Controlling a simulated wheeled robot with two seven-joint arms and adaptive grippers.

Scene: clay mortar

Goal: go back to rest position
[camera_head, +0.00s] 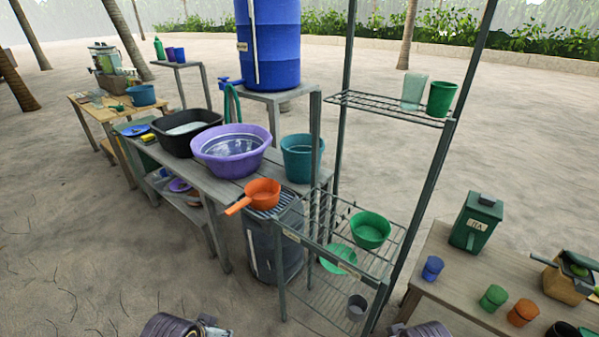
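Only short rounded grey parts of my two arms show at the bottom edge of the head view, one left of centre and one right of centre. Neither of my grippers is in the picture, so their fingers and anything in them are hidden. The visible arm parts are low, in front of the wash table (228,187) and the metal rack (372,262), with no visible contact with either.
A purple basin (215,163), black tub (168,143) and teal bucket (299,165) stand on the wash table. An orange dipper (262,194) sits on a grey bin. The rack holds green bowls. A low table (432,262) with cups is at right. Open sand lies front left.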

